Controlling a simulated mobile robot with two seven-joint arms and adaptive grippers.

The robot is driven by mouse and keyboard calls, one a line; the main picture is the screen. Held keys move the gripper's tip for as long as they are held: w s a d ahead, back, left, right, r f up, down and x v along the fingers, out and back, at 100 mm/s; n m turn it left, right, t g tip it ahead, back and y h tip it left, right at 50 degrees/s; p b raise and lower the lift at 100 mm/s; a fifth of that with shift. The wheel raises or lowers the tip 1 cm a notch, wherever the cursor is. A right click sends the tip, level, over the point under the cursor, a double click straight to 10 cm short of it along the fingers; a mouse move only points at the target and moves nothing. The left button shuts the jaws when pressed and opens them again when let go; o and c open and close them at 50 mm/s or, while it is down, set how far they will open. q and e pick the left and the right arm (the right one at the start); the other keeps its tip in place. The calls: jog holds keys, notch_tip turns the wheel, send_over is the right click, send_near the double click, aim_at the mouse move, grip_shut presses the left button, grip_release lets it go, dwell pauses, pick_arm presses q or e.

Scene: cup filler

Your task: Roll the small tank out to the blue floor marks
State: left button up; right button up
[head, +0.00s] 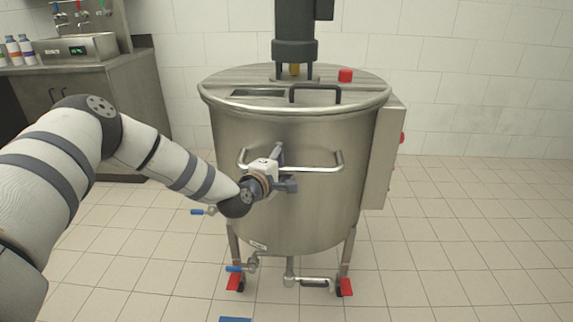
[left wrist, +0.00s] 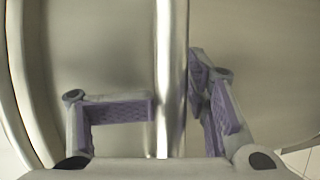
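The small tank (head: 290,215) is a round steel vessel on legs, in the middle of the head view. A horizontal steel handle bar (head: 315,168) runs across its front. My left gripper (head: 284,170) is at the left-middle part of this bar. In the left wrist view the bar (left wrist: 172,70) passes between the bent purple-padded fingers (left wrist: 175,105), which are closed in around it from both sides. A blue floor mark (head: 235,319) shows at the bottom edge. My right gripper is not in view.
Red pedals (head: 235,283) (head: 345,287) sit at the tank's feet. A steel counter (head: 130,85) stands at the back left. The tiled floor at right is clear.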

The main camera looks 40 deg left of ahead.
pick_arm(q)
jog(key=shift+f, duration=0.35)
jog(key=shift+s+r, duration=0.1)
jog(key=p+v, duration=0.5)
jog(key=v, duration=0.8)
jog(key=shift+s+r, duration=0.35)
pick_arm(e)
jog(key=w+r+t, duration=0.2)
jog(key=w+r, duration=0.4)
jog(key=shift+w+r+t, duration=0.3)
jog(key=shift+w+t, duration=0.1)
